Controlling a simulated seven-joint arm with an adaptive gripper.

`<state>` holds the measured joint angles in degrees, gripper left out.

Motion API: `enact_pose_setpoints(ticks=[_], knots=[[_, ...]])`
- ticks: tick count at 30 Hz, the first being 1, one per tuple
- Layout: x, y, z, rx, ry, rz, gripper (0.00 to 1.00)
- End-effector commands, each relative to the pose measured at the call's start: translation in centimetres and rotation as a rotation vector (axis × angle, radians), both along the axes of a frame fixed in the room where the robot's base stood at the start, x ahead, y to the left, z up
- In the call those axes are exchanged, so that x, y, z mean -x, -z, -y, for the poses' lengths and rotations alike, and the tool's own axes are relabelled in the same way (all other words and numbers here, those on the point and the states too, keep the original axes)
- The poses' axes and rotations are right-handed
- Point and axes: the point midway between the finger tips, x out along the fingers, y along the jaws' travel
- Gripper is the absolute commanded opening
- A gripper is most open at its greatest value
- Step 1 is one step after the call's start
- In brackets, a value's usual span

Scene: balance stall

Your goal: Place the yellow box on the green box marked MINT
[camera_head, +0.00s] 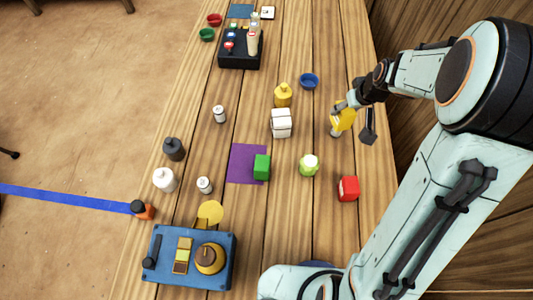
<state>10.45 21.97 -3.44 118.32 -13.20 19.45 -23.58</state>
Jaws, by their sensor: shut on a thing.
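The green box (262,167) stands on the right part of a purple mat (242,163), to the lower left of my gripper and apart from the yellow box. Its top looks bare, and I cannot read any marking on it.
A light green jar (309,165) and a red box (348,188) stand right of the green box. White canisters (204,185) stand to the left.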

Motion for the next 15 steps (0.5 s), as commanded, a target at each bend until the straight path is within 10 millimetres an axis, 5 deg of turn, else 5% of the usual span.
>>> enact_pose_setpoints(ticks=[5, 9, 15], knots=[[5.9, 0.1, -4.0, -0.003, -0.418, 0.002, 0.05], [12.0, -2.2, -7.7, 0.0, -0.822, 0.007, 0.05], [19.4, -5.4, -11.1, 0.004, -1.209, 0.007, 0.05]])
